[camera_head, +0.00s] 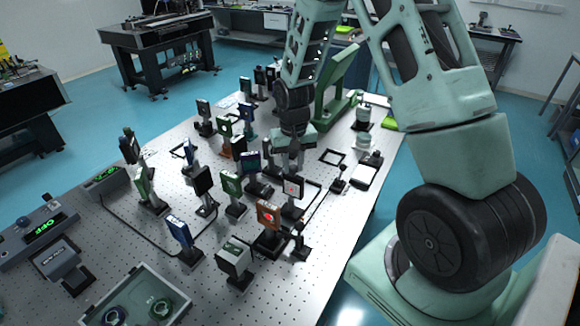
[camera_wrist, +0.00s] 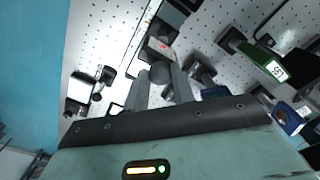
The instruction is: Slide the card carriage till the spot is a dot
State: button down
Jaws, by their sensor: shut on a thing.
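The white card (camera_head: 293,188) stands upright in a dark holder, with a small red spot on its face. In the wrist view the card (camera_wrist: 158,46) is seen from above, with a red mark near its top edge. My gripper (camera_head: 288,165) is low over the table, just behind the card. In the wrist view my gripper's fingers (camera_wrist: 160,92) are closed around a dark round knob (camera_wrist: 160,72) beside the card, which appears to belong to the card carriage. The carriage's base is mostly hidden.
An orange mount with a red disc (camera_head: 268,214) stands close in front of the card. A green mount (camera_head: 231,184) and several other optics crowd the left. A grey tray (camera_head: 140,297) lies at the near edge. The perforated table (camera_head: 108,237) has bare patches at left.

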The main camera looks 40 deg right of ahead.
jog(key=shift+a, duration=0.15)
jog(key=c, duration=1.2)
grip_release()
jog(key=shift+r, duration=0.1)
notch_tip(320, 180, up, 17)
jog(key=b, duration=0.4)
jog(key=shift+r, duration=0.15)
